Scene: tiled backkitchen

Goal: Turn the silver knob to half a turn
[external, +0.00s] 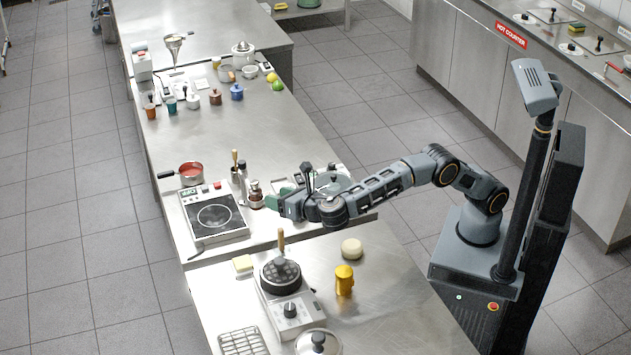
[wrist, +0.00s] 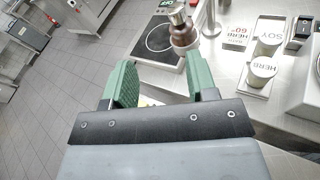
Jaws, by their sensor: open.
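I cannot make out a silver knob for certain in either view. The cooktop (external: 231,226) has a dark square plate and small controls along its far edge, too small to tell apart. It also shows in the wrist view (wrist: 143,52), partly cut off at the top. The waffle iron (external: 276,303) on the near counter has a dark knob (external: 290,310) on its front. My gripper (external: 283,207) is over the counter to the right of the cooktop. In the wrist view its green fingers (wrist: 160,72) stand wide apart with nothing held between them.
A brown bottle with a silver cap (wrist: 181,32) stands beyond the fingertips. Labelled white jars (wrist: 268,45) stand to the right. A red pan (external: 191,173) sits behind the cooktop. A yellow canister (external: 344,280) and a pale round item (external: 351,249) stand on the near counter.

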